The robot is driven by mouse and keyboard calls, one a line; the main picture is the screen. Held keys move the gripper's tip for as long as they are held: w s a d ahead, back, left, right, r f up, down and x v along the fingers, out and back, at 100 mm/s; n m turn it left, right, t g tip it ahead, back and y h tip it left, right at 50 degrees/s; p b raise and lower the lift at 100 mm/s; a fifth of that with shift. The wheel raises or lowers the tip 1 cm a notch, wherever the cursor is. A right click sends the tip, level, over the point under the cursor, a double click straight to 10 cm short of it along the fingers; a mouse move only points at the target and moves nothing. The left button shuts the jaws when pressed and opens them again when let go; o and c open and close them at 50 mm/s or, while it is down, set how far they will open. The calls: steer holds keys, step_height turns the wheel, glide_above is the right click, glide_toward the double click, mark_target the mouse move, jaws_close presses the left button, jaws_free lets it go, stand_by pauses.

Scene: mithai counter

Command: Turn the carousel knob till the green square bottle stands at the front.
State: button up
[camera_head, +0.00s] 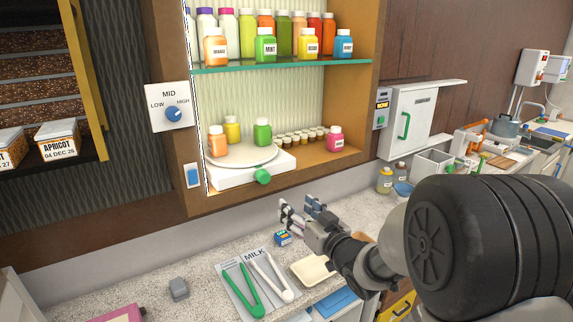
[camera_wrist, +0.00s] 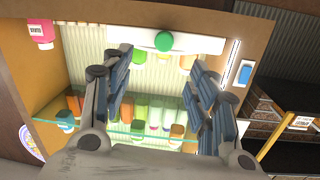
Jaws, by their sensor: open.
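The carousel is a white round plate (camera_head: 240,155) on a low white base (camera_head: 222,178) in the lit niche. A green knob (camera_head: 263,176) sits on the base's front; it also shows in the wrist view (camera_wrist: 164,41), between my fingers in the picture. The green square bottle (camera_head: 262,131) stands at the right side of the plate. An orange bottle (camera_head: 217,140) stands at the left, with a yellow bottle (camera_head: 232,129) behind it. My gripper (camera_head: 299,206) is open and empty, below and right of the knob, apart from it. It also shows in the wrist view (camera_wrist: 162,62).
A glass shelf (camera_head: 285,67) with several bottles crosses above the carousel. Several small jars and a pink bottle (camera_head: 334,140) stand right of it. A MID dial (camera_head: 172,113) is on the left wall. Green tongs (camera_head: 241,290) lie on the counter below.

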steer(key=y, duration=0.1)
steer(key=p, duration=0.2)
glide_toward(265, 179)
steer(key=x, duration=0.9)
steer(key=shift+w, duration=0.25)
steer(key=shift+c, duration=0.5)
steer(key=c, duration=1)
